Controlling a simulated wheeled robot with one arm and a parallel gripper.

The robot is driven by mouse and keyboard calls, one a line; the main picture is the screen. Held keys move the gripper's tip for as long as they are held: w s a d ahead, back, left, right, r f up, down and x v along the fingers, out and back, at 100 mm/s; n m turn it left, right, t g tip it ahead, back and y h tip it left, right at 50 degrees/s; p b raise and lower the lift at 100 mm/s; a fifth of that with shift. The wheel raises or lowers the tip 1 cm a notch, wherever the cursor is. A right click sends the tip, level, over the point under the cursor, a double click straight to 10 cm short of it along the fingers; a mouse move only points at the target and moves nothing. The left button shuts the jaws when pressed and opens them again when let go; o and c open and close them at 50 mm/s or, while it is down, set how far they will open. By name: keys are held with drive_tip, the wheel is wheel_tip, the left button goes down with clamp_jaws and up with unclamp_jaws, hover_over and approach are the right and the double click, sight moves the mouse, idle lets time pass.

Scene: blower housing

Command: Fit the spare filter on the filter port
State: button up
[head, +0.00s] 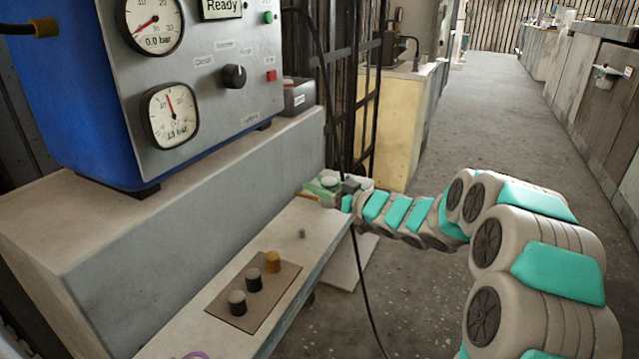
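I cannot tell which, if any, is the spare filter. I cannot make out the filter port for certain. My gripper (342,190) is at the far end of the ledge, beside a small green item with a pale round top (326,183). It is small and partly hidden by my arm, so its fingers and any hold are unclear.
A blue machine (70,100) with a grey gauge panel stands on a block at left; its display reads "Ready". A small grey peg (302,233) stands on the ledge. A purple ring (195,355) shows at the bottom edge. A black cable hangs near my gripper. Floor at right is clear.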

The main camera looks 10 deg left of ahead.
sight(335, 191)
drive_tip(key=o, duration=0.5)
drive_tip(key=shift+s+d, duration=0.1)
drive_tip(key=shift+v, duration=3.75)
drive_tip(key=shift+r, duration=0.1)
